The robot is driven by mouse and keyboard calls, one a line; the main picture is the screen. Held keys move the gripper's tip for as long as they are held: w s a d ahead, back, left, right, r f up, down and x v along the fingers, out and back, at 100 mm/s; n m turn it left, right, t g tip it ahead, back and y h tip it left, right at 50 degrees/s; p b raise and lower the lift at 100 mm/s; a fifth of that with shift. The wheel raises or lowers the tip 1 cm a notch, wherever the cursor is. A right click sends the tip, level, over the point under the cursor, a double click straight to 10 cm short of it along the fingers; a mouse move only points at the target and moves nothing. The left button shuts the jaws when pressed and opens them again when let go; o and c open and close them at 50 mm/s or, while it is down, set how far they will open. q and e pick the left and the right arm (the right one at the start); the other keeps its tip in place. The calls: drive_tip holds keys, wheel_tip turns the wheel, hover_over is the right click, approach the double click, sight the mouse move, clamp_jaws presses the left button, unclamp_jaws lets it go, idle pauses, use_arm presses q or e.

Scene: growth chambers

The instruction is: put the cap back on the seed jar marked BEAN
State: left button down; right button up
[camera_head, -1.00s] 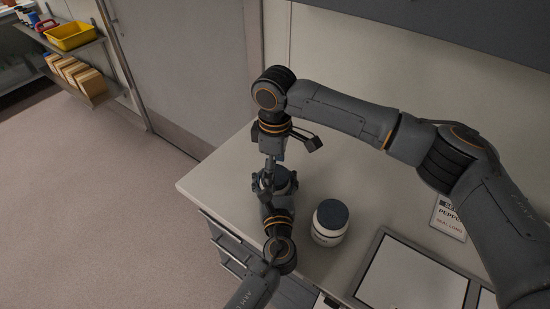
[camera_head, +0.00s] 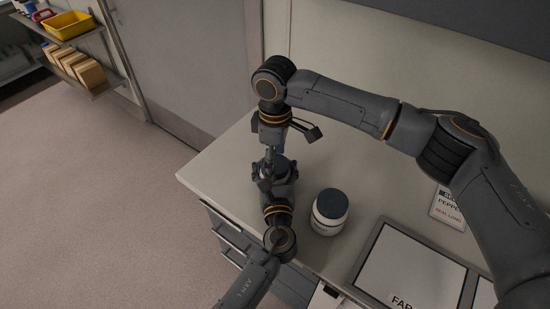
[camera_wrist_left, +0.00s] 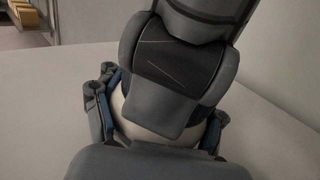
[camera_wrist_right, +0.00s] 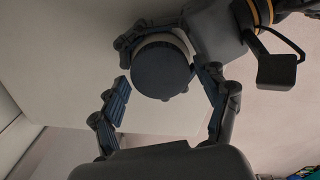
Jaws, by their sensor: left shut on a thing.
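A pale jar (camera_wrist_left: 124,127) stands at the counter's left part, mostly hidden by my grippers; its label does not show. My left gripper (camera_wrist_left: 158,134) is shut on the jar's sides. A dark round cap (camera_wrist_right: 161,72) shows above the jar's pale rim in the right wrist view; whether it is fully seated I cannot tell. My right gripper (camera_wrist_right: 165,84) is open above it, with a finger on either side and gaps to the cap. In the head view the right gripper (camera_head: 268,163) points down over the left gripper (camera_head: 276,182).
A second white jar with a dark lid (camera_head: 331,204) stands just right of my left arm. A framed board (camera_head: 370,250) and a PEPPER card (camera_head: 449,208) lie farther right. The counter's left edge is close to the jar. Shelves (camera_head: 85,55) hold a yellow bin.

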drive_tip(key=shift+o, duration=0.2)
wheel_tip(320, 180, up, 12)
idle(0.6)
use_arm(q)
drive_tip(key=shift+c, duration=0.3)
unclamp_jaws()
drive_tip(key=s, duration=1.2)
drive_tip(key=shift+d, duration=0.35)
